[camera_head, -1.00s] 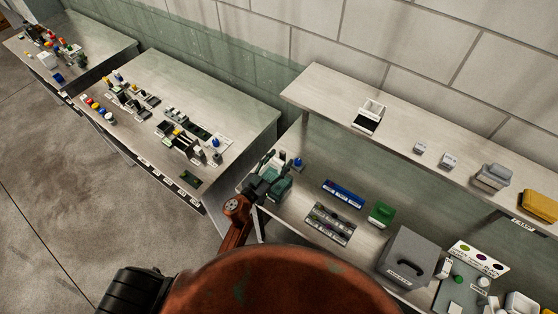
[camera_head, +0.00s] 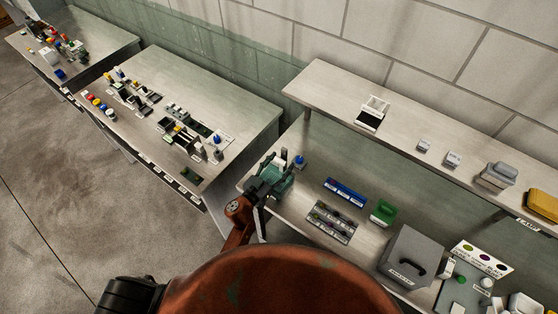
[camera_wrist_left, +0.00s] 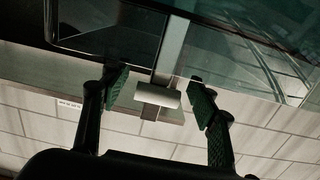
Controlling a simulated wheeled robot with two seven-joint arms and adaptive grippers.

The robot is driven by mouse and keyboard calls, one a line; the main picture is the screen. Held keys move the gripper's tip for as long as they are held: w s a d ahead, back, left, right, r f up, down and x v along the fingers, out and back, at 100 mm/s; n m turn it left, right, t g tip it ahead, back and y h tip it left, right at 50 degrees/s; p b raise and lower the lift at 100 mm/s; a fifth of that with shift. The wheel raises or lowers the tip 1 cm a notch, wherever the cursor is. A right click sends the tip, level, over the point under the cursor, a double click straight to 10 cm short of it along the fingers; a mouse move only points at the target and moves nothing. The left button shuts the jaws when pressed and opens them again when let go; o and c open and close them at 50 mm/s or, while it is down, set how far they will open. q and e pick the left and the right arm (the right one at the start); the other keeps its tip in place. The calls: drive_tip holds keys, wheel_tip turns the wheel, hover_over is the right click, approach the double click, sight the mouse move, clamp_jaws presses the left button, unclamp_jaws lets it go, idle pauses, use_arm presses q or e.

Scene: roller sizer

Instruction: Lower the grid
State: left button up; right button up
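My left gripper (camera_head: 272,174) is at the left end of the lower bench, over a dark green device that it partly hides. In the left wrist view, its two green-padded fingers (camera_wrist_left: 158,92) are spread apart. A pale, short cylindrical bar (camera_wrist_left: 157,96) on a grey upright strip (camera_wrist_left: 170,50) shows between them, with gaps on both sides, so it is not gripped. A dark, framed glassy panel (camera_wrist_left: 110,42) lies above the fingers. I cannot tell which part is the grid. My right gripper is not in view.
A blue-topped item (camera_head: 299,161) stands close to the right of my left gripper. A blue rack (camera_head: 345,191), a green box (camera_head: 383,212) and a grey case (camera_head: 411,257) are farther right. A raised shelf (camera_head: 330,88) runs behind. Another bench (camera_head: 245,112) stands left.

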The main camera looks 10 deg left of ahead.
use_arm(q)
drive_tip(key=o, duration=0.3)
drive_tip(key=shift+w+r, duration=0.1)
drive_tip(key=shift+r, duration=0.3)
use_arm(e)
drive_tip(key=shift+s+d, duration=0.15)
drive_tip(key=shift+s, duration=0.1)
use_arm(q)
drive_tip(key=shift+a, duration=0.1)
drive_tip(key=v, duration=1.2)
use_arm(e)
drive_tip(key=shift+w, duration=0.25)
